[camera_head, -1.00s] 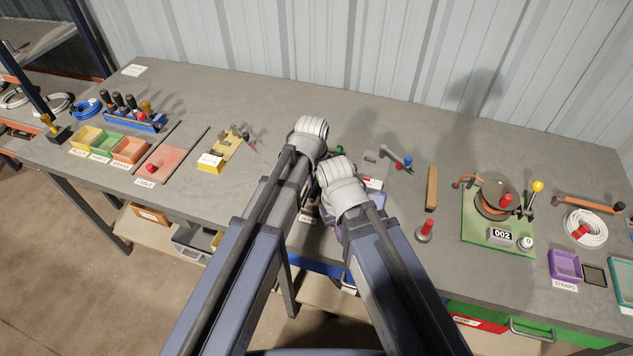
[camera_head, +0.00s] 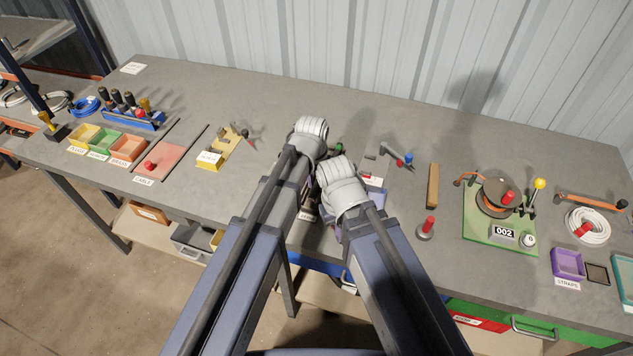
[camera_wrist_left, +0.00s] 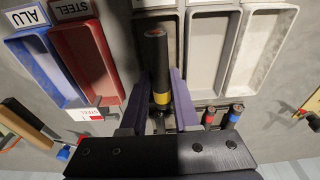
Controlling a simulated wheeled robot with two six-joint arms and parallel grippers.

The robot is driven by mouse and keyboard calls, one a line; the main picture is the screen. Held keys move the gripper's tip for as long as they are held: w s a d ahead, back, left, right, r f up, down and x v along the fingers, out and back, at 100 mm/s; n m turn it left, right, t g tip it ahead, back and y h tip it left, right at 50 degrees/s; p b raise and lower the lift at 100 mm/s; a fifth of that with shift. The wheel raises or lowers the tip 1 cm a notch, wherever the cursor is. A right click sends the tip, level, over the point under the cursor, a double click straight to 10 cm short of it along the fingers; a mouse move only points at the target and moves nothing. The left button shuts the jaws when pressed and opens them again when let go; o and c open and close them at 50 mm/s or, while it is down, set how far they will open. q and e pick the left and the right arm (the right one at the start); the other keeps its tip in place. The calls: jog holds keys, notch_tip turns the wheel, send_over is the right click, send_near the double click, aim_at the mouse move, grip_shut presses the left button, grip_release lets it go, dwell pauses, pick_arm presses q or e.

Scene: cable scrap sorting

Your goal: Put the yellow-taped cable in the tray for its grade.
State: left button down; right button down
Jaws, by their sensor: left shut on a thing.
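The yellow-taped cable (camera_wrist_left: 155,62), a thick black piece with a yellow band, stands between the purple fingers of my left gripper (camera_wrist_left: 160,88) in the left wrist view. The gripper is shut on it. Behind it is a dark grey tray (camera_wrist_left: 186,20); I cannot tell whether the cable's far end is inside or above it. To its left are a red tray (camera_wrist_left: 72,42) labelled STEEL and a blue tray (camera_wrist_left: 35,57) labelled ALU. To its right are two pale trays, the nearer (camera_wrist_left: 208,50) and the farther (camera_wrist_left: 257,52). In the head view my arms hide both grippers.
Short black pieces with red (camera_wrist_left: 209,117) and blue (camera_wrist_left: 235,113) bands lie beside the pale trays. In the head view, a wooden block (camera_head: 432,186), a red-knobbed piece (camera_head: 427,228) and a green fixture (camera_head: 490,225) stand to the right. The far back of the bench is mostly clear.

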pick_arm(q)
jog(key=c, duration=0.6)
grip_release()
notch_tip(320, 180, up, 7)
jog(key=p, duration=0.7)
jog(key=shift+r, duration=0.1)
pick_arm(e)
notch_tip(320, 180, up, 7)
pick_arm(q)
jog(key=shift+s, duration=0.1)
jog(key=s+a, duration=0.2)
jog(key=s, duration=0.3)
jog(key=s+a+g+y, duration=0.1)
jog(key=s+a, duration=0.1)
jog(key=s, duration=0.3)
jog(key=s+a+g, duration=0.1)
jog(key=s+a, duration=0.1)
jog(key=s, duration=0.4)
jog(key=shift+s+y, duration=0.1)
jog(key=shift+y, duration=0.3)
